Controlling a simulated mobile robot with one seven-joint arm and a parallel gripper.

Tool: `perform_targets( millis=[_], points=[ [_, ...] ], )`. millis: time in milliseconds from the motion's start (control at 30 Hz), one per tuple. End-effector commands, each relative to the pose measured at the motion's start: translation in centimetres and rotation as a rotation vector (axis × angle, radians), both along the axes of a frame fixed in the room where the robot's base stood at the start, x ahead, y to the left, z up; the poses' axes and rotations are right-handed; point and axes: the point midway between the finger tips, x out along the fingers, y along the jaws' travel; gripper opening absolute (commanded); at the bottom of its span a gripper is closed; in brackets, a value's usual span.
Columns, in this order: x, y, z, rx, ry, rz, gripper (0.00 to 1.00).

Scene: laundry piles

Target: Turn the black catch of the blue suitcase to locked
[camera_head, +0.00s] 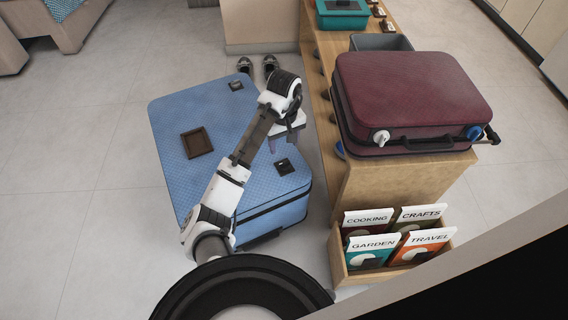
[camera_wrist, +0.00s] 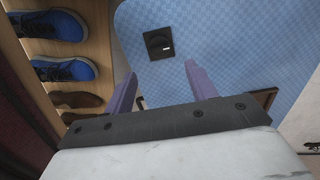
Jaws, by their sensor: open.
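The blue suitcase (camera_head: 180,110) lies flat on the floor. A square black catch (camera_head: 284,166) sits near its front right corner. In the wrist view this catch (camera_wrist: 159,44) has a small white mark, and it shows just beyond my fingertips. A second black square piece (camera_head: 236,85) is near the suitcase's far right corner. My gripper (camera_head: 283,143) is above the right side of the suitcase, just behind the near catch. In the wrist view its purple-grey fingers (camera_wrist: 160,70) are apart with nothing between them.
A wooden shelf unit (camera_head: 352,193) stands close to the right, with shoes (camera_wrist: 62,70) inside. A maroon suitcase (camera_head: 410,95) lies on it. A box of labelled cards (camera_head: 341,264) is at its front. A brown square frame (camera_head: 197,142) is on the blue lid. Floor at left is clear.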

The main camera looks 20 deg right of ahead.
Motion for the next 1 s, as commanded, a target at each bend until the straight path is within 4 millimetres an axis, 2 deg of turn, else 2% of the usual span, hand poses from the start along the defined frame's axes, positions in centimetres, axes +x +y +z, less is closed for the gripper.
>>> perform_targets(
  millis=[33,300,400,600,867,1000],
  points=[
    [-0.1,-0.1,-2.0,-0.001,0.003,0.0,0.56],
    [0.0,0.1,-6.7,0.0,-0.001,0.001,0.56],
    [0.0,0.0,-7.9,-0.001,-0.002,0.001,0.56],
    [0.0,0.0,-8.9,-0.002,-0.002,0.0,0.56],
    [0.0,0.0,-9.0,-0.002,-0.002,0.0,0.56],
    [0.0,0.0,-8.9,-0.002,-0.002,0.0,0.38]
  ],
)
